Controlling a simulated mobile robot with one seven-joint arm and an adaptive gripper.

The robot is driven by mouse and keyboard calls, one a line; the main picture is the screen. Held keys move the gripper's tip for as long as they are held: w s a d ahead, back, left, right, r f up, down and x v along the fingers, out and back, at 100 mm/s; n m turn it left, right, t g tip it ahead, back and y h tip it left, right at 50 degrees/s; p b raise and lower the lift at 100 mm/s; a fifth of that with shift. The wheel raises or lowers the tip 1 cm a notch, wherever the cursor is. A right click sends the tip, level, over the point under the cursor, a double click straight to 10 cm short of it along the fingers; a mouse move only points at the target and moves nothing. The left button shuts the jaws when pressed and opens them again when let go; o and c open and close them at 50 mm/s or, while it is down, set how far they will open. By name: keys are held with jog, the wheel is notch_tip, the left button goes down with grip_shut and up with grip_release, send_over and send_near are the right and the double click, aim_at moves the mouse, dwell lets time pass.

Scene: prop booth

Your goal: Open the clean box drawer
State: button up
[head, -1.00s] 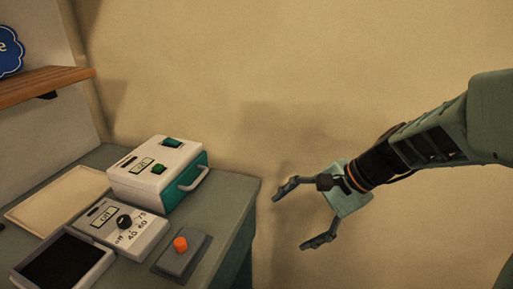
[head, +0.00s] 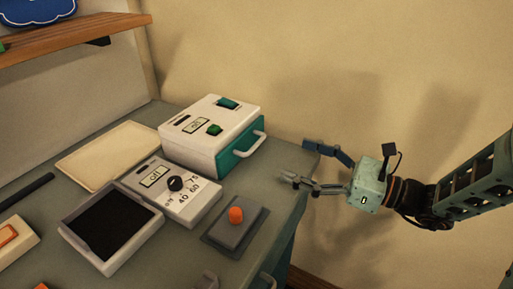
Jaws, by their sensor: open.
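The clean box (head: 205,133) is a white box with a teal drawer front (head: 237,155) on its right side, standing at the back of the grey table. A pale handle (head: 252,146) sticks out from the drawer front. The drawer looks shut. My gripper (head: 308,167) is open and empty, to the right of the box near the table's right edge. Its fingers point left toward the handle, with a gap between them and it.
A white dial unit (head: 181,195), a dark-filled tray (head: 75,229) and a grey block with an orange button (head: 235,214) stand in front of the box. A flat cream tray (head: 105,152) lies left. A wooden shelf (head: 70,39) is above. The table strip right of the box is clear.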

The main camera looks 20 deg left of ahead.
jog(key=a, duration=0.3)
jog(key=a+b, duration=0.1)
jog(key=a, duration=0.5)
jog(key=shift+w+a, duration=0.25)
jog(key=shift+w, duration=0.15)
jog(key=c, duration=1.4)
jog(key=d+p, duration=0.1)
jog(key=d, duration=0.2)
jog(key=d+p, duration=0.1)
jog(key=d, duration=0.3)
jog(key=d+p, duration=0.1)
jog(key=d, duration=0.3)
jog(key=shift+s+d, duration=0.2)
jog(key=shift+s, duration=0.2)
